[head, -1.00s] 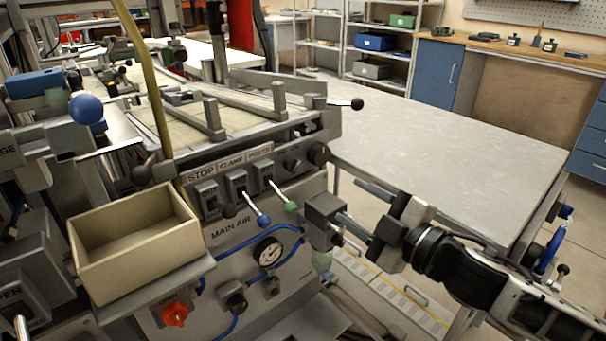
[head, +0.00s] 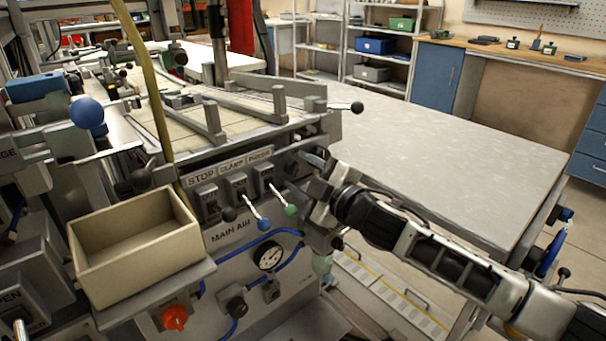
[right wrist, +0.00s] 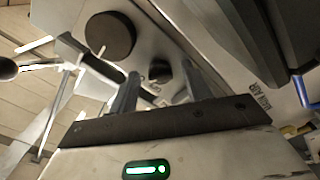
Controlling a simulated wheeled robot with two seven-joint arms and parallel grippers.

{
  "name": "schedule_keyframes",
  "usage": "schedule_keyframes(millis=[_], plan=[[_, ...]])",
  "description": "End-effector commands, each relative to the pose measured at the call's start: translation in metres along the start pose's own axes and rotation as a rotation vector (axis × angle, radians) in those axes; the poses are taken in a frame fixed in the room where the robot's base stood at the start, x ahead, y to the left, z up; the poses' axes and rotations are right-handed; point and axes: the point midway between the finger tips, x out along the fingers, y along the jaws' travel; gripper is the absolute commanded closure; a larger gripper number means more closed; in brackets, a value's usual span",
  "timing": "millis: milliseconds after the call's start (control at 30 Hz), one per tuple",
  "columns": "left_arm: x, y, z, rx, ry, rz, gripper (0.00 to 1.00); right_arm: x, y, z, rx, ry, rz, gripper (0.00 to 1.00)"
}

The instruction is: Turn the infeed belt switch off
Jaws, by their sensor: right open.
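The control panel (head: 250,235) has labelled levers and a MAIN AIR marking. I cannot read an infeed belt label. A small dark rotary knob (right wrist: 160,70) shows just beyond my right gripper's fingers in the right wrist view. A larger round black knob (right wrist: 108,38) is beside it. My right gripper (head: 304,174) is open and empty, with its fingers (right wrist: 160,88) close to the panel's upper right, pointing at the small knob. Whether they touch it, I cannot tell. In the head view the gripper and wrist partly hide this corner. My left gripper is not in view.
Levers with blue (head: 264,224) and green (head: 291,210) tips stick out left of the gripper. A gauge (head: 268,256) and red knob (head: 175,318) are lower. A beige bin (head: 135,245) stands left. The grey table (head: 450,145) at right is clear.

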Motion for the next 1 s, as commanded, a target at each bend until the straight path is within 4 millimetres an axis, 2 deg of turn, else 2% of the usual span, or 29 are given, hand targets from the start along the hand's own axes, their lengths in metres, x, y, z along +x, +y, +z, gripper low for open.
schedule_keyframes(millis=[100, 267, 667, 1000], plan=[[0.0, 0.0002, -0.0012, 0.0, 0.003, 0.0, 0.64, -0.0002, 0.0, -0.0001, 0.0, 0.0, 0.0, 0.51], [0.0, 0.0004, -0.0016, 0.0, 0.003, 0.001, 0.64, -0.0004, -0.0001, 0.0, 0.0, 0.0, 0.0, 0.95], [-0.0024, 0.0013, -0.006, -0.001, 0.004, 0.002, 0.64, -0.0006, 0.001, -0.0001, -0.051, -0.002, 0.0, 0.95], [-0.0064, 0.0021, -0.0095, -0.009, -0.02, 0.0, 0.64, -0.0007, 0.0027, -0.0008, -0.289, -0.002, -0.002, 0.95]])
